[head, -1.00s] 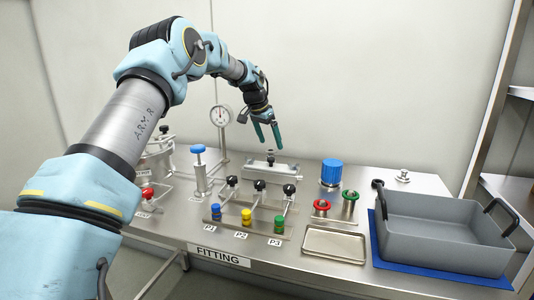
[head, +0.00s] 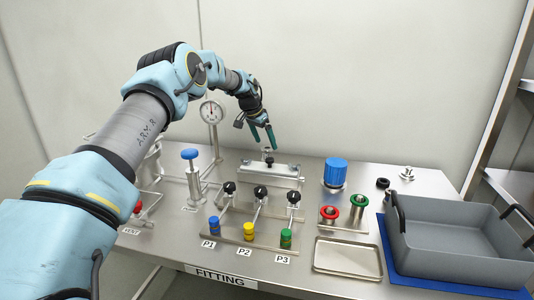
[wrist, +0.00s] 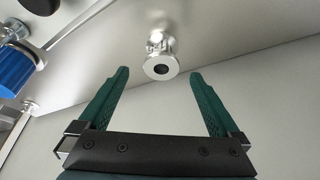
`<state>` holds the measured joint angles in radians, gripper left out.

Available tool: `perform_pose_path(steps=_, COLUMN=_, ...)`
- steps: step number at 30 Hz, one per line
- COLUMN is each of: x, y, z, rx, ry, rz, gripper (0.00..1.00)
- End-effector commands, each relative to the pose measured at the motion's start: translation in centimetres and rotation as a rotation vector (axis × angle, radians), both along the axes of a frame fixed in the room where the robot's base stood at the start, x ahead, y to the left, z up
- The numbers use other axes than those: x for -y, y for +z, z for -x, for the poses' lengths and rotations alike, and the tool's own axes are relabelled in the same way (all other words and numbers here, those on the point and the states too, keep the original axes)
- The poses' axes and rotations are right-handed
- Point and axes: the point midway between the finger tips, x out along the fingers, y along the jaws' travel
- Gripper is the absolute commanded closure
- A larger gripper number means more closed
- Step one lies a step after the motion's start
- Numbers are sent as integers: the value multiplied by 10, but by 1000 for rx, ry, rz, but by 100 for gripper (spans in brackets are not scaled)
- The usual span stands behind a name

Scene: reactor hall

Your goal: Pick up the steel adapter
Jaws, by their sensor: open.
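The steel adapter (head: 268,156) appears as a short upright fitting on the pale steel block at the middle of the bench. My gripper (head: 268,137) is open and empty above it, apart from it, fingers pointing down and slightly right. In the wrist view a steel flanged piece with a dark bore (wrist: 160,62) lies just past and between the fingertips of my gripper (wrist: 160,78). It looks like this same adapter. Its lower part is hard to make out.
Valves with black handles stand in front, marked P1 to P3 (head: 244,252). A blue-topped pump (head: 194,180) and a gauge (head: 211,112) are left. A blue cap (head: 336,170), a small steel fitting (head: 407,173), a shallow tray (head: 347,268) and a grey crate (head: 440,255) are right.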

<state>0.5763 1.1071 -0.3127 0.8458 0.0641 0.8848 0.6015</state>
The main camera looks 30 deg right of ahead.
Motion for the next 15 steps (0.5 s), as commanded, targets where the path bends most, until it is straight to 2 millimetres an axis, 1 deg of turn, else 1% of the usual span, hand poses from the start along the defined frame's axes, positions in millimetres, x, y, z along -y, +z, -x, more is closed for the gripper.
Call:
perform_pose_path(steps=5, x=9, y=-15, z=-4, rx=-1, ry=0, rz=-2, gripper=1)
perform_pose_path(steps=9, x=15, y=-32, z=-6, rx=-2, ry=-1, rz=-1, gripper=1)
perform_pose_path(steps=12, x=17, y=-39, z=-7, rx=-1, ry=0, rz=-2, gripper=1)
perform_pose_path(steps=15, x=18, y=-42, z=-7, rx=0, ry=0, rz=-1, gripper=1)
